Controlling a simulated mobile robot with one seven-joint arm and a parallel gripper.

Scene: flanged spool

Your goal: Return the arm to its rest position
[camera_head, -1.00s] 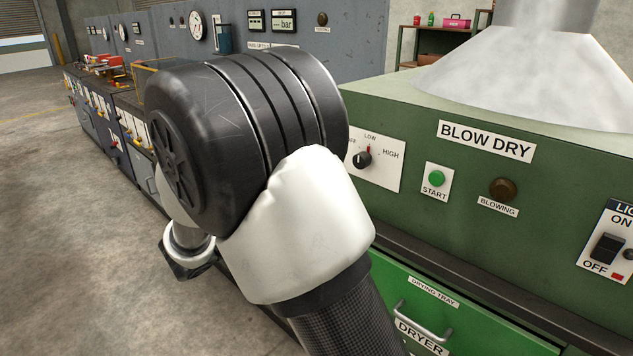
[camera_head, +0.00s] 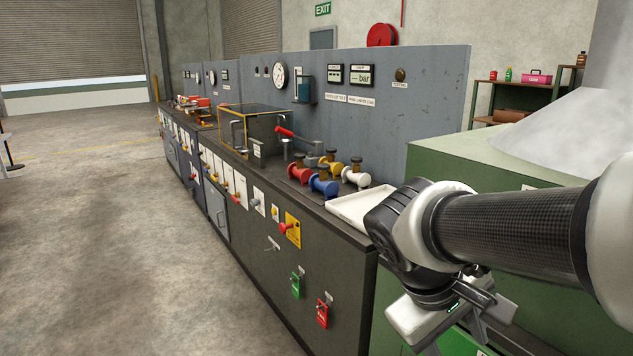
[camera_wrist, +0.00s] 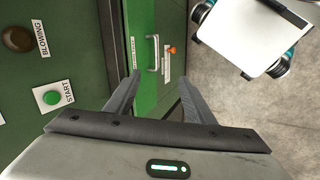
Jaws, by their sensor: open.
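My arm reaches in from the right of the head view, in front of the green dryer cabinet (camera_head: 440,160). My gripper hangs at its end, low in that view, beside the near end of the grey bench. In the wrist view my gripper (camera_wrist: 161,77) has its two fingers spread apart with nothing between them. Beyond the fingers is the green drawer front (camera_wrist: 143,35) with its metal handle (camera_wrist: 155,55). The fingers do not appear to touch it, though the exact gap is hard to judge.
On the bench are a white tray (camera_head: 345,206), partly behind my wrist, and flanged spools: red (camera_head: 299,173), blue (camera_head: 322,184), yellow (camera_head: 331,168) and white (camera_head: 356,176). A yellow-edged clear box (camera_head: 252,125) stands farther back. Open concrete floor (camera_head: 100,230) lies left.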

